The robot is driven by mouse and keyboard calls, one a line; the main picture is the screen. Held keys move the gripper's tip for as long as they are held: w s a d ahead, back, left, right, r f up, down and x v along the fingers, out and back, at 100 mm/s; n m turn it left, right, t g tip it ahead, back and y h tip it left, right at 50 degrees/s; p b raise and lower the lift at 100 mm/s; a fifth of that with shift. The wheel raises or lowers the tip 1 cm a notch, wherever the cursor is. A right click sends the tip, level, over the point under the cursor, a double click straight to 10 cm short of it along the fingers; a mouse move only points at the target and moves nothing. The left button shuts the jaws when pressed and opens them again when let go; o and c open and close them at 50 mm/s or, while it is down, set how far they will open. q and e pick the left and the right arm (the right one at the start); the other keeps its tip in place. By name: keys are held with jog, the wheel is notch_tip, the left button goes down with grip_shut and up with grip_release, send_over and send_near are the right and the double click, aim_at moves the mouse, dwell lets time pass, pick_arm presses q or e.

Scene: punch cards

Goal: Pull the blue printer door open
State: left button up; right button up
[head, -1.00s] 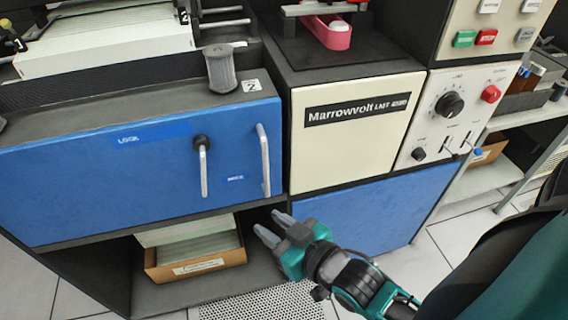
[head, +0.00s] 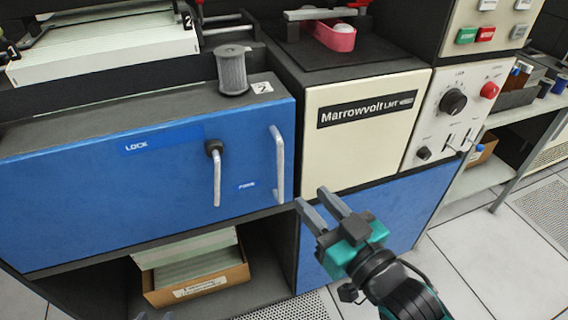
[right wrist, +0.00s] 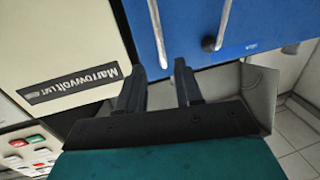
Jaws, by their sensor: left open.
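The blue printer door (head: 90,205) is a wide panel on the left of the head view and looks closed. It carries a silver bar handle (head: 280,165) near its right edge and a black-knobbed lever (head: 217,178) beside the LOCK label. My right gripper (head: 312,197) is open and empty, just right of the handle's lower end. In the right wrist view the handle (right wrist: 157,32) lies ahead of the spread fingers (right wrist: 160,67), apparently not touching. My left gripper (head: 154,316) shows only as fingertips at the bottom edge, spread apart.
A cream Marrowvolt unit (head: 345,150) stands right of the door, above another blue panel (head: 400,205). A grey spool (head: 231,71) stands on the printer top. A card box (head: 200,283) sits on the open shelf below. A control panel (head: 455,110) is further right.

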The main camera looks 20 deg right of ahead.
aim_at(282, 166)
jog(key=x, duration=1.1)
jog(key=shift+w+a+b, duration=0.2)
jog(key=shift+w+b, duration=0.2)
jog(key=shift+c, duration=0.4)
grip_shut()
